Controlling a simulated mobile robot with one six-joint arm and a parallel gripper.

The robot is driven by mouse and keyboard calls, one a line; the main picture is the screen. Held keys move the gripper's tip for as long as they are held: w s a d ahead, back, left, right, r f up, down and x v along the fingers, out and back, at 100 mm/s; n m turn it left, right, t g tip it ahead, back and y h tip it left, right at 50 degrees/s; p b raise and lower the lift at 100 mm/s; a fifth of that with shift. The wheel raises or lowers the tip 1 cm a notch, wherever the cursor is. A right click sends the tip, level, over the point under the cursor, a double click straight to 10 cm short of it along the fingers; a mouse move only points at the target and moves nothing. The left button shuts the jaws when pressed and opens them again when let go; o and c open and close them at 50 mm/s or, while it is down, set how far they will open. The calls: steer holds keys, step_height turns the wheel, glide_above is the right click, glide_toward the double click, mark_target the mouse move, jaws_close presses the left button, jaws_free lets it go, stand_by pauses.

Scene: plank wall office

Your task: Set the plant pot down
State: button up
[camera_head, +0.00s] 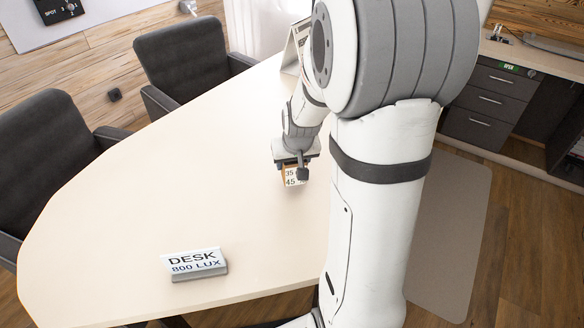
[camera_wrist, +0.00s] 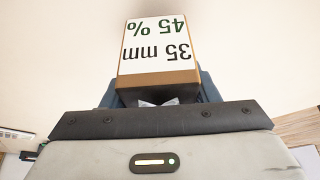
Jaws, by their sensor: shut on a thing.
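The plant pot (camera_head: 291,180) shows as a small orange-brown body with a white label reading 35 and 45. In the wrist view the pot (camera_wrist: 157,75) fills the middle, its label upside down and reading 35 mm, 45 %. No plant can be made out. My gripper (camera_head: 297,166) is shut on the pot over the middle of the pale table (camera_head: 190,190). Dark blue-grey finger parts show on both sides of the pot in the wrist view. Whether the pot's bottom touches the table is hard to tell; the gripper hides part of it.
A sign (camera_head: 195,264) reading DESK 800 LUX stands near the table's front edge. A tent-shaped stand (camera_head: 295,48) is at the far end, partly behind my arm. Dark chairs (camera_head: 185,60) line the left edge. The tabletop left of the pot is clear.

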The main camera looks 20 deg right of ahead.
steer(key=shift+f, duration=1.2)
steer(key=shift+f+b, duration=0.25)
steer(key=shift+b, duration=0.1)
steer(key=o, duration=1.2)
steer(key=shift+r, duration=0.1)
